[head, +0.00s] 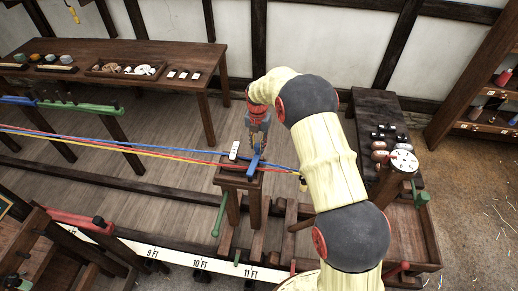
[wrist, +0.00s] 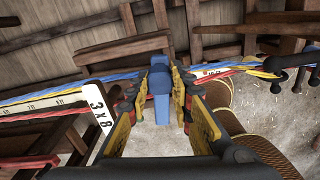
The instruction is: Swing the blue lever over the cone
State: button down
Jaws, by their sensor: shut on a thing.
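The blue lever (head: 254,160) stands on top of a wooden post (head: 232,178), beside the coloured strands. My gripper (head: 257,146) comes down on it from above. In the wrist view the blue lever (wrist: 160,88) lies between the two yellow-and-black fingers of my gripper (wrist: 160,80), which are shut on it. Blue, yellow and red strands (head: 180,156) run from the left past the lever toward a hook behind my arm. I cannot make out the cone; the post top is partly covered by my gripper and the lever.
A white card (wrist: 97,112) marked 3 x 8 stands just left of the lever. A green handle (head: 218,219) hangs in front of the post. A white dial (head: 404,161) stands on the right. A long table (head: 120,55) with trays is at the back left. A marked white rail (head: 180,257) runs along the front.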

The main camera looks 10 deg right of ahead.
jog(key=shift+w+a+n, duration=0.4)
jog(key=shift+a+n, duration=0.35)
jog(key=shift+n, duration=0.15)
jog(key=c, duration=1.7)
grip_release()
jog(key=shift+o, duration=0.7)
notch_tip(320, 180, up, 12)
